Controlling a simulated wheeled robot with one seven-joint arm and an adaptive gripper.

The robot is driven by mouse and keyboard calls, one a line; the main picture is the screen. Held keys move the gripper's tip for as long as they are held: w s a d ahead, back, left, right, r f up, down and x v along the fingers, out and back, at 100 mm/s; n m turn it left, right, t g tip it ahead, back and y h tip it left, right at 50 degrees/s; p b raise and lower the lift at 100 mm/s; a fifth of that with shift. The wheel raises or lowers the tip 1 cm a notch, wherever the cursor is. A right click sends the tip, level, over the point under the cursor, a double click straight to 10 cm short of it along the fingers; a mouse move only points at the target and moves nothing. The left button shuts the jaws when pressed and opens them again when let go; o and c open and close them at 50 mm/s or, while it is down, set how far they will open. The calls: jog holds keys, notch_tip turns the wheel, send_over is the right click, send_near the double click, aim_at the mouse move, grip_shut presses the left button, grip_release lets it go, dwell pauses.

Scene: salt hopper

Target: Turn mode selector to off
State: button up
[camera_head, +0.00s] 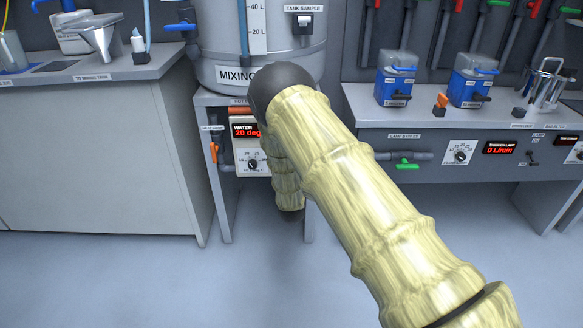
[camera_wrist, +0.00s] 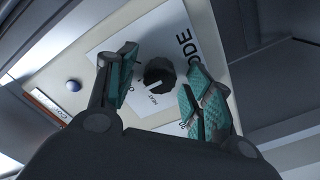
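The mode selector is a round black knob (camera_wrist: 160,75) on a white label plate in the wrist view. Part of the word "MODE" shows to its right, and small print like "HEAT" sits just below it. A pale mark shows on the knob's lower left, but its exact setting is hard to read. My gripper (camera_wrist: 163,84) is open, with one teal-padded finger left of the knob and the other to its right. Gaps show between the pads and the knob, and I see no contact. In the head view my arm hides the gripper and the selector.
A control panel with a red "WATER 20 deg" display (camera_head: 246,130) and a dial (camera_head: 253,165) stands under the mixing tank (camera_head: 262,65). An orange-handled valve (camera_head: 214,152) is to its left. A grey bench (camera_head: 370,118) is at right. Floor between is clear.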

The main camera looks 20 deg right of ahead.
jog(key=v, duration=1.2)
dwell(0.5)
